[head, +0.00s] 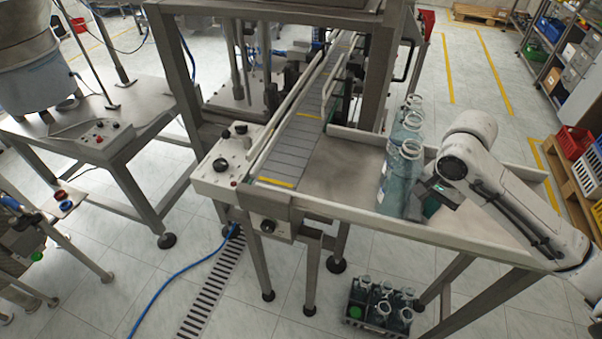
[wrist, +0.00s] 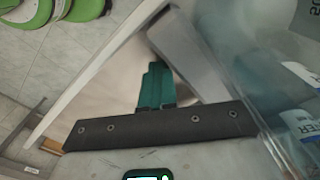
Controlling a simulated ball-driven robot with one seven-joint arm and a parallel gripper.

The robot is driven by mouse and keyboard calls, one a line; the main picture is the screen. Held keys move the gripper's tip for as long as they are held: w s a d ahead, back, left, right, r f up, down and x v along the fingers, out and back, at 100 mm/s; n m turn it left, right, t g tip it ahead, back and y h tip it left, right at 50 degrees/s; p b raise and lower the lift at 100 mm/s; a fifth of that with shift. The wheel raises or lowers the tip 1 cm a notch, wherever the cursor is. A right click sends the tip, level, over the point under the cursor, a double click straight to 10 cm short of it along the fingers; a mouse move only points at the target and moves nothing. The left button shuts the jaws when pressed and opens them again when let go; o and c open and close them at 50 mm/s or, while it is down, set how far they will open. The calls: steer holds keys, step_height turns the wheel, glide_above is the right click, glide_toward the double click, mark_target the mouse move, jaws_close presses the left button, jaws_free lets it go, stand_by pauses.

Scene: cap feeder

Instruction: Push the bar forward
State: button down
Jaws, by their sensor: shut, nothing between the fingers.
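My gripper (head: 430,206) is low over the right part of the metal table (head: 335,165), just right of the glass bottles (head: 392,190) in the head view. Its teal fingers (wrist: 156,85) are together and empty in the wrist view. A grey, bar-like piece (wrist: 188,50) lies just past the fingertips there; I cannot tell for sure that it is the bar, nor whether the fingers touch it. No separate bar is clear in the head view. Large blurred bottles with labels (wrist: 303,122) fill the right side of the wrist view.
The conveyor (head: 305,130) runs along the left of the table, beside a control panel (head: 232,155). A pale rim (head: 400,228) borders the table front. A crate of bottles (head: 380,305) stands on the floor below. Bare tabletop lies between conveyor and bottles.

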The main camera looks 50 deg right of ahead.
steer(key=w+a+p, duration=0.1)
steer(key=w, duration=0.2)
steer(key=w+a+p, duration=0.1)
steer(key=w, duration=0.2)
steer(key=w+a+p, duration=0.1)
steer(key=w, duration=0.1)
steer(key=shift+w+a+r, duration=0.1)
steer(key=shift+w+a, duration=0.3)
steer(key=w+a, duration=0.2)
steer(key=w, duration=0.3)
steer(key=w+a, duration=0.2)
steer(key=w, duration=0.4)
steer(key=w+a, duration=0.3)
steer(key=w, duration=0.3)
steer(key=shift+w, duration=0.15)
step_height(320, 180, up, 10)
steer(key=s, duration=0.2)
steer(key=shift+d, duration=0.4)
